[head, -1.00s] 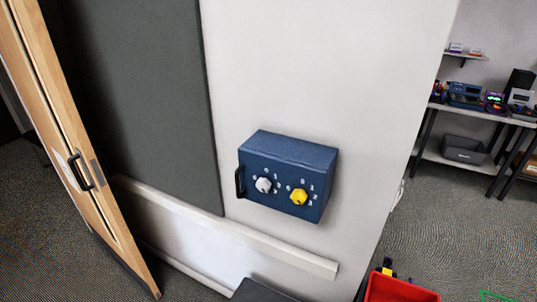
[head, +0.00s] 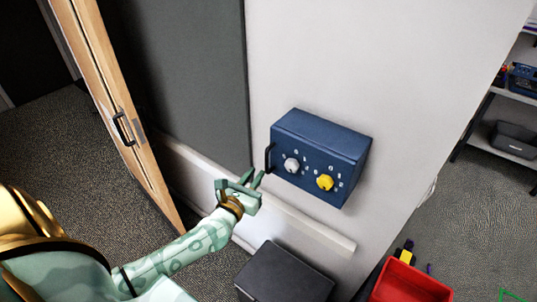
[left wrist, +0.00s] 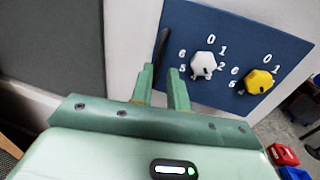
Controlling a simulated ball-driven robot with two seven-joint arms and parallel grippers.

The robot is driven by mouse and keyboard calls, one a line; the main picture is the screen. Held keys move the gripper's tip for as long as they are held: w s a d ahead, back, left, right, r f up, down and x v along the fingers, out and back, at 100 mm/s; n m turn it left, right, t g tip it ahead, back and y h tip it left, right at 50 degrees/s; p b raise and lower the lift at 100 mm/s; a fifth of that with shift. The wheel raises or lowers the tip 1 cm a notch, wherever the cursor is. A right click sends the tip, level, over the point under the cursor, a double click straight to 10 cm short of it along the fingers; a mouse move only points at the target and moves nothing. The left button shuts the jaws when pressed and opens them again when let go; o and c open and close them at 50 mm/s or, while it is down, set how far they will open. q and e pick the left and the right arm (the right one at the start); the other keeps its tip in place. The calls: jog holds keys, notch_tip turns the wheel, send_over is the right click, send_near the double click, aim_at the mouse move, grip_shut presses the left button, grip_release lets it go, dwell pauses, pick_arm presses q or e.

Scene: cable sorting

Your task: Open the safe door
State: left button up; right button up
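The blue safe (head: 318,155) is mounted on the pale wall, with its door facing me and looking shut. Its black handle (head: 269,158) is on the door's left side. A white dial (head: 291,165) and a yellow dial (head: 325,183) sit on the door with numbers around them. My left gripper (head: 258,180) is just below and left of the handle, apart from it in the head view. In the left wrist view its two green fingers (left wrist: 160,86) are apart with nothing between them, and the handle (left wrist: 162,46) is just ahead of them. My right gripper is not in view.
A black box (head: 284,272) stands below the safe, and a red bin (head: 410,282) is at the lower right. A wooden door (head: 115,110) stands at the left. A pale ledge (head: 300,226) runs along the wall. Shelves (head: 505,150) are at the far right.

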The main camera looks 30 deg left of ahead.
aim_at(266, 159)
pick_arm(q)
jog(key=w, duration=0.5)
jog(key=w+a, duration=0.1)
jog(key=w, duration=0.2)
jog(key=shift+w, duration=0.35)
jog(key=shift+s, duration=0.1)
grip_shut()
